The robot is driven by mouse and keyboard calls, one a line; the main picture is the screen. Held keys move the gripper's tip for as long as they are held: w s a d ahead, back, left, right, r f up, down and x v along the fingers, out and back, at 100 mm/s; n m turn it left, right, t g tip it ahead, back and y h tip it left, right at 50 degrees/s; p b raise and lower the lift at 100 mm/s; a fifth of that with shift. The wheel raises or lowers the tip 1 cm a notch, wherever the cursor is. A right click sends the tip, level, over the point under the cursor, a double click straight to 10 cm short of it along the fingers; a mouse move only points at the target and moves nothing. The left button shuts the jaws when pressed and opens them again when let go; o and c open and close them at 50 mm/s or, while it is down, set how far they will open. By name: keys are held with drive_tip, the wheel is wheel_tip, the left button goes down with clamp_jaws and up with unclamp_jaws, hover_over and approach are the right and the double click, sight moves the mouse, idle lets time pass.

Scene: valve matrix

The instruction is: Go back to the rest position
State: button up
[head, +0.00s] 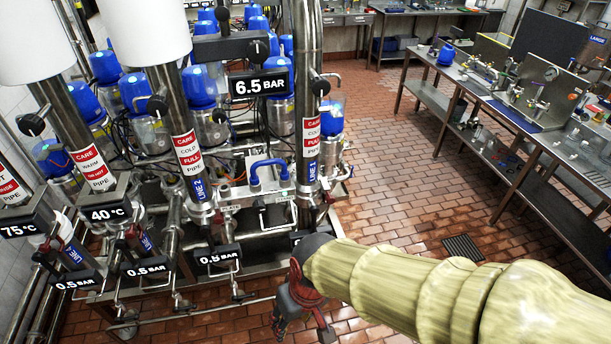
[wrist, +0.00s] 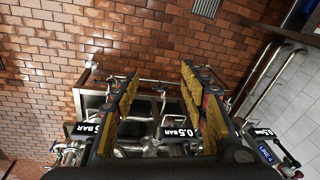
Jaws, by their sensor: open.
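My gripper (head: 304,322) hangs at the end of my pale sleeved arm in the lower middle of the head view, in front of the valve matrix. In the wrist view its two yellow-padded fingers (wrist: 158,85) stand wide apart with nothing between them. The valve matrix (head: 200,130), with steel pipes and blue-topped valves, fills the left half of the head view. In the wrist view, its lower pipes and 0.5 BAR labels (wrist: 176,132) show beyond and between the fingers. I cannot tell the exact gap between gripper and pipes; no contact is visible.
A steel workbench (head: 480,85) with equipment runs along the right side of the head view. More benches stand at the back. Brick-tiled floor (head: 400,160) lies open between the matrix and the right bench, with a drain grate (head: 463,248) in it.

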drive_tip(key=d+m+t+h+b, duration=0.2)
drive_tip(key=d+m+t+b, duration=0.3)
drive_tip(key=d+b, duration=0.9)
drive_tip(key=d, duration=0.7)
drive_tip(key=shift+d+f+m+b, duration=0.3)
drive_tip(key=shift+d+m+b, duration=0.05)
drive_tip(key=shift+m+b, duration=0.05)
